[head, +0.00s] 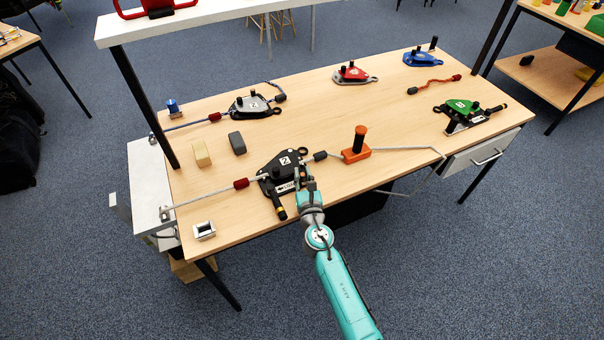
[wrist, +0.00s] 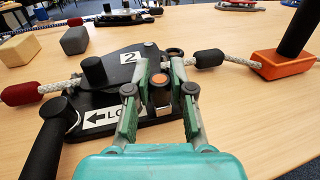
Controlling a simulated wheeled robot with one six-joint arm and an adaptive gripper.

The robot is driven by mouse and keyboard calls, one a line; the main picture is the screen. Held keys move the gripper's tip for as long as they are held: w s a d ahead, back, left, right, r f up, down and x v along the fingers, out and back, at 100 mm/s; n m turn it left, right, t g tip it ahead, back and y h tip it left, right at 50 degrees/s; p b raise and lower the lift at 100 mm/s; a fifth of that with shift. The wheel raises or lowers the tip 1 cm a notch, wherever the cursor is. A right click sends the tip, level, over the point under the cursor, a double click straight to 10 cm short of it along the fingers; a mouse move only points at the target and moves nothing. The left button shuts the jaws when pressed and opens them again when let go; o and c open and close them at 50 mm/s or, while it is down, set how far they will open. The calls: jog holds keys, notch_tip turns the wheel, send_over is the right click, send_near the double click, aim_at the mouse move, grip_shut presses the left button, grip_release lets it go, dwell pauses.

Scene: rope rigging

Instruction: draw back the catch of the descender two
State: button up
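Descender two (head: 279,168) is a black plate device with a white "2" label, near the table's front left. It fills the middle of the wrist view (wrist: 105,75). It bears a black post, a white arrow sticker partly hidden by my gripper, and a long black handle (wrist: 48,140) pointing toward me. A short black knob with an orange top (wrist: 160,82), apparently the catch, stands at its right part. My gripper (wrist: 160,72) is over the device, its fingers open on either side of this knob. I cannot tell whether they touch it.
A rope with a red sleeve (head: 241,184) enters the device from the left; it leaves right past a black sleeve (head: 320,156) toward an orange block with a post (head: 357,146). A wooden block (head: 201,154) and a grey block (head: 237,143) lie behind. A green device (head: 461,106) sits far right.

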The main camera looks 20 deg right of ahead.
jog(key=o, duration=0.4)
jog(key=shift+s, duration=0.1)
jog(key=shift+c, duration=0.2)
jog(key=s+a, duration=0.1)
jog(key=s, duration=1.1)
jog(key=shift+a, duration=0.3)
